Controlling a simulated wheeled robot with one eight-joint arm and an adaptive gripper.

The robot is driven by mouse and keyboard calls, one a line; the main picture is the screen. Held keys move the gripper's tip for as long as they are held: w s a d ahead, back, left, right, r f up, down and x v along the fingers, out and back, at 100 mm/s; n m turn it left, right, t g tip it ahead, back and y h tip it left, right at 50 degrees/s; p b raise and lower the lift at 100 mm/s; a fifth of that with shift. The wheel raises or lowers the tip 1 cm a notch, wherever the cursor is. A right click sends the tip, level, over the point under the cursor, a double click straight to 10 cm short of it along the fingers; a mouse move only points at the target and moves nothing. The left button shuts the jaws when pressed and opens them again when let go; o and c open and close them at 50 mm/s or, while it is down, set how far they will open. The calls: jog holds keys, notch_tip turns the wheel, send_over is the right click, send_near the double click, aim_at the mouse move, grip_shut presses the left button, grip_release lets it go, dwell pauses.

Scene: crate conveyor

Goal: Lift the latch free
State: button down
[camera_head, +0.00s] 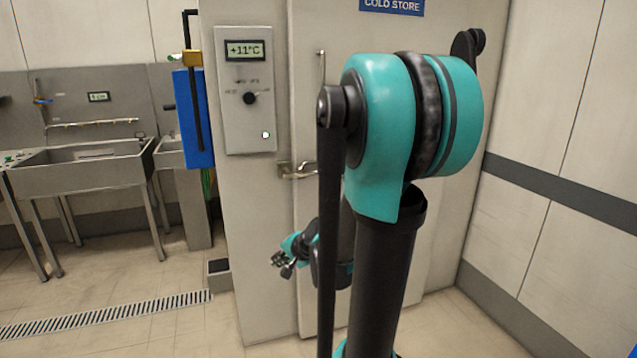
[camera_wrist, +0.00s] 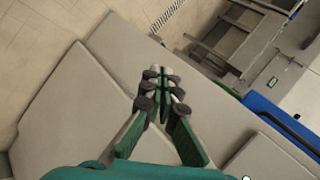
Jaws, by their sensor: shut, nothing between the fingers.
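The metal latch (camera_head: 297,171) sits at the left edge of the pale cold store door (camera_head: 308,225), between the door and the wall panel beside it. A vertical bar handle (camera_head: 321,68) is higher up, partly behind my arm. My gripper (camera_head: 278,262) is below the latch and slightly left of it, apart from it. In the wrist view my gripper (camera_wrist: 163,78) is shut with its fingertips together and nothing between them. I cannot make out the latch in the wrist view.
A control panel (camera_head: 248,90) reading +11°C with a dark knob is on the wall panel left of the door. A blue board (camera_head: 194,118) hangs further left. Steel sinks (camera_head: 85,170) stand at far left. The floor (camera_head: 185,325) in front is clear, with a drain grate (camera_head: 105,314).

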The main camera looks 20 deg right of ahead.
jog(key=w+d+r+m+t, duration=0.3)
jog(key=w+d+m, duration=0.25)
jog(key=w, duration=0.25)
jog(key=w+d+r+m+t, duration=0.3)
jog(key=w+d+m, duration=0.1)
jog(key=w+m, duration=0.35)
jog(key=w+d+m+t+h, duration=0.2)
jog(key=w+d+m, duration=0.1)
jog(key=d+m, duration=0.3)
jog(key=w+d+f+m+t+h, duration=0.1)
jog(key=w+d+m+t+h, duration=0.1)
jog(key=w+d+m, duration=0.2)
jog(key=d+m, duration=0.3)
jog(key=d, duration=0.2)
jog(key=shift+f+h, duration=0.15)
jog(key=shift+h, duration=0.15)
jog(key=shift+w+r, duration=0.75)
jog(key=shift+w, duration=1.05)
jog(key=shift+w+r, duration=0.75)
jog(key=shift+w, duration=1)
jog(key=shift+w+r, duration=0.75)
jog(key=shift+w, duration=1.05)
jog(key=shift+r, duration=0.1)
